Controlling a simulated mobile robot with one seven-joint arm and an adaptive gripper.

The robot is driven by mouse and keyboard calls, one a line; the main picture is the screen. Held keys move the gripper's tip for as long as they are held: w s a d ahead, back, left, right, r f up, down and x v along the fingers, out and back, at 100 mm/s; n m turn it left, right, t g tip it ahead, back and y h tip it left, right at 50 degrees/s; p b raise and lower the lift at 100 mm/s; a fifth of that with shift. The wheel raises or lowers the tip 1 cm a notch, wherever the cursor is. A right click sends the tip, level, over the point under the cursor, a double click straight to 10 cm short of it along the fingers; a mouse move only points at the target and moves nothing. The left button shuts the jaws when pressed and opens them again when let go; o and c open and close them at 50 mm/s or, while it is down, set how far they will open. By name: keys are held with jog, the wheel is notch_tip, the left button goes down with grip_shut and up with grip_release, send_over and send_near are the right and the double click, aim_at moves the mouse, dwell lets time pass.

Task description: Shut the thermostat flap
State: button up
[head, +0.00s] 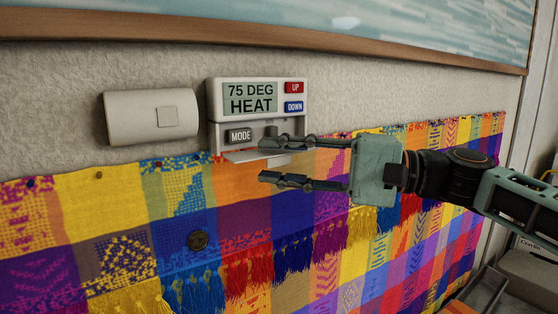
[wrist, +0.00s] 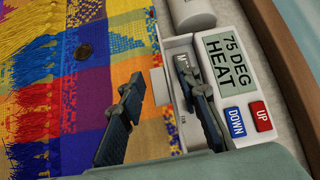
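The thermostat (head: 215,100) is a white box on the wall; its display reads "75 DEG HEAT", with red UP, blue DOWN and grey MODE buttons. Its flap (head: 246,156) shows as a pale panel sticking out along the bottom edge, hanging open. In the wrist view the thermostat (wrist: 262,80) lies turned on its side, with the flap (wrist: 158,88) on its left side. My gripper (head: 266,162) is open and empty, its fingers pointing left. The upper finger overlaps the thermostat's lower right part and partly hides the flap; the lower finger is below it. Contact cannot be told.
A white cylindrical box (head: 150,117) is on the wall left of the thermostat. A colourful woven cloth (head: 110,240) with tassels hangs just below, with a dark round button (head: 198,241) on it. A wood-framed picture (head: 300,38) is above.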

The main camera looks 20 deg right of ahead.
aim_at(256, 152)
grip_shut()
jog(key=shift+p, duration=0.3)
notch_tip(256, 152, up, 2)
jog(key=m+g+h+p, duration=0.1)
jog(key=m+h+p, duration=0.1)
jog(key=p, duration=0.4)
jog(key=shift+s+m+g+h, duration=0.1)
jog(key=shift+m+g+h, duration=0.2)
jog(key=shift+m+g, duration=0.1)
jog(key=r+m+g+h+p, duration=0.1)
jog(key=m+g+p, duration=0.1)
jog(key=p, duration=0.3)
jog(key=shift+r+h+p, duration=0.2)
jog(key=shift+h+p, duration=0.1)
jog(key=shift+h, duration=0.1)
jog(key=g+p, duration=0.1)
jog(key=p, duration=0.1)
jog(key=m+g+h+p, duration=0.1)
jog(key=p, duration=0.1)
jog(key=shift+w+a+r, duration=0.15)
jog(key=shift+w+r, duration=0.1)
jog(key=shift+w, duration=0.15)
jog(key=shift+m+g+p, duration=0.3)
jog(key=shift+m+g, duration=0.1)
jog(key=shift+h, duration=0.3)
jog(key=shift+f, duration=0.1)
